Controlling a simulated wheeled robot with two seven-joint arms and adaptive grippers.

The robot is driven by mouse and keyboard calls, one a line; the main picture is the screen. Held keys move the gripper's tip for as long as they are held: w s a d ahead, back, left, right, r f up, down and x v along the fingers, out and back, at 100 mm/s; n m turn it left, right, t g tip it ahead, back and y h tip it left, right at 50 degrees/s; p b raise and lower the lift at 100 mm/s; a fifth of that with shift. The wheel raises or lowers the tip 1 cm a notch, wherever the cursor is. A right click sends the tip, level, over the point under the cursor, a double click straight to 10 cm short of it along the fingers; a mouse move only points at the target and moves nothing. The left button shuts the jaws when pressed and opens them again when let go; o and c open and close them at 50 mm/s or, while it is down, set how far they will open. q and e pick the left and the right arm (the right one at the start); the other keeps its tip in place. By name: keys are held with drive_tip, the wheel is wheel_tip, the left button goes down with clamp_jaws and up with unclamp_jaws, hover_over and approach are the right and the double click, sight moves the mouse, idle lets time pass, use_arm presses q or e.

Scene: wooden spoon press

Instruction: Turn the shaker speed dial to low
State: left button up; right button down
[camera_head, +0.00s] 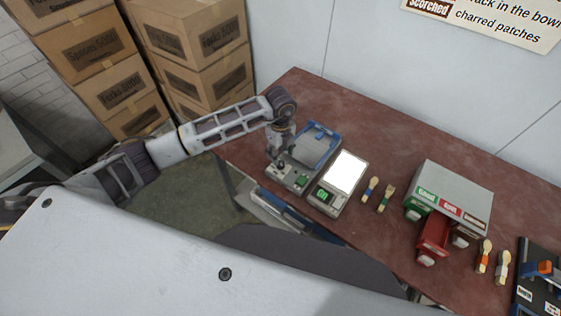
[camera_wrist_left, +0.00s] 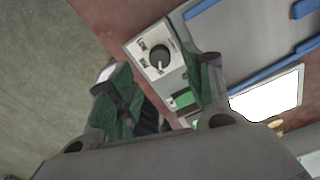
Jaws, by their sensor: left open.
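The shaker (camera_head: 319,147) is a grey machine with a blue-railed top plate, standing at the left end of the red table. My left gripper (camera_head: 281,156) is over the shaker's front left corner, fingers pointing down. In the left wrist view its two green-padded fingers (camera_wrist_left: 163,92) are spread apart with nothing between them, and the dial shows just beyond the gap. Contact with the dial is not visible.
A scale (camera_head: 343,172) with a white plate stands right of the shaker. Several wooden spoons (camera_head: 386,198) lie beyond it, then a grey sorting box (camera_head: 455,184) with coloured labels and a red bin (camera_head: 432,237). Cardboard boxes (camera_head: 190,50) are stacked behind left.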

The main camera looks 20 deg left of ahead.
sight(280, 162)
use_arm(q)
drive_tip(key=shift+f+p, duration=0.45)
drive_tip(key=shift+f, duration=2.9)
drive_tip(key=c, duration=1.1)
